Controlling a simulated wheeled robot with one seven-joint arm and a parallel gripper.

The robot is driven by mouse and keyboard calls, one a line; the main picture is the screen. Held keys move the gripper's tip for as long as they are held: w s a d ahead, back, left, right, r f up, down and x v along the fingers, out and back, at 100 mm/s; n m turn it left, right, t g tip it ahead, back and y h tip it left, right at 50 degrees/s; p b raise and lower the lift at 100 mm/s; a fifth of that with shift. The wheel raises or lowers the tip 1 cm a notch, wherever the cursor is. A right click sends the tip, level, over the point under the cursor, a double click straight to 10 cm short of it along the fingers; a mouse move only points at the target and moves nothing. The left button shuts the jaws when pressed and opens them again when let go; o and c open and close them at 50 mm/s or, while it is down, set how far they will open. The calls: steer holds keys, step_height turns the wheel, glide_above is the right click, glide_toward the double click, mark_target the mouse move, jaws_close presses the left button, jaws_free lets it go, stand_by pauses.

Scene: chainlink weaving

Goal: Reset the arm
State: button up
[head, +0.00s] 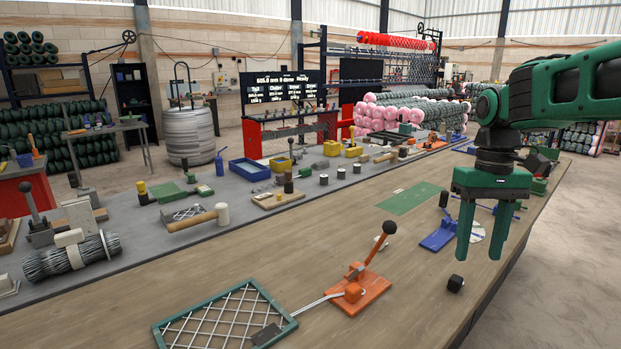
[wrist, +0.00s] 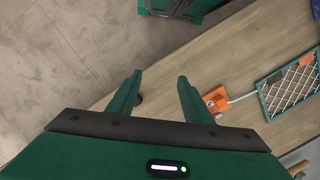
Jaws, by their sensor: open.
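My gripper (head: 482,232) is open with nothing between its two green fingers. In the head view it hangs from my green arm at the right, pointing down above the right part of the wooden bench (head: 400,290).
An orange lever tool (head: 362,290) and a green-framed mesh panel (head: 225,322) are on the bench. A blue tool (head: 438,236) stands behind my gripper. A grey strip (head: 240,205) at the left holds mallets, trays and several small tools. The floor at the right is clear.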

steer(key=s+d+f+m, duration=0.2)
steer(key=s+f, duration=0.1)
steer(key=s, duration=0.4)
steer(key=s+d+f+m+t, duration=0.1)
steer(key=s+d+f+m, duration=0.1)
steer(key=s, duration=0.5)
steer(key=s+d+f+m, duration=0.2)
steer(key=s+d+f, duration=0.2)
steer(key=s+f, duration=0.2)
steer(key=shift+s+d, duration=0.2)
steer(key=shift+s, duration=0.85)
steer(key=shift+t, duration=0.3)
steer(key=shift+w+f, duration=0.2)
steer(key=shift+w, duration=0.45)
